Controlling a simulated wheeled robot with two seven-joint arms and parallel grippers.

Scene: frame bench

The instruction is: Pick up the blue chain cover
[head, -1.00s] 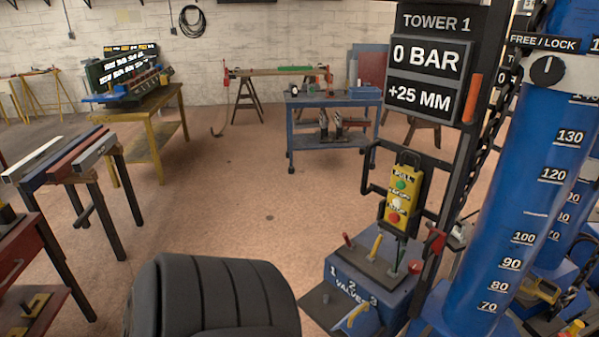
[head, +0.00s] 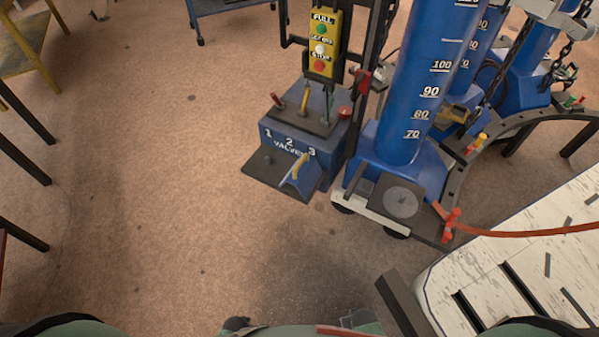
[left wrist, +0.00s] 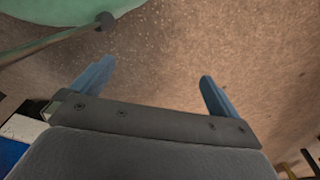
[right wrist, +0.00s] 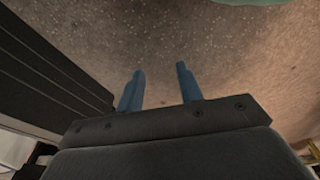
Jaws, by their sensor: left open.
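A blue angled piece with a yellow handle (head: 297,181), which looks like the blue chain cover, lies on the dark plate at the front of the blue valve box (head: 285,139) in the head view. Neither gripper shows in the head view. In the left wrist view my left gripper (left wrist: 157,68) is open, with two blue fingers wide apart and only floor beyond them. In the right wrist view my right gripper (right wrist: 159,68) has its fingers apart, closer together than the left's, with nothing between them. The cover is in neither wrist view.
A yellow button pendant (head: 323,43) hangs above the valve box. A tall blue cylinder (head: 410,95) stands right of it. An orange hose (head: 530,233) and a worn white slotted panel (head: 530,270) are at the right. Floor (head: 150,190) is clear on the left.

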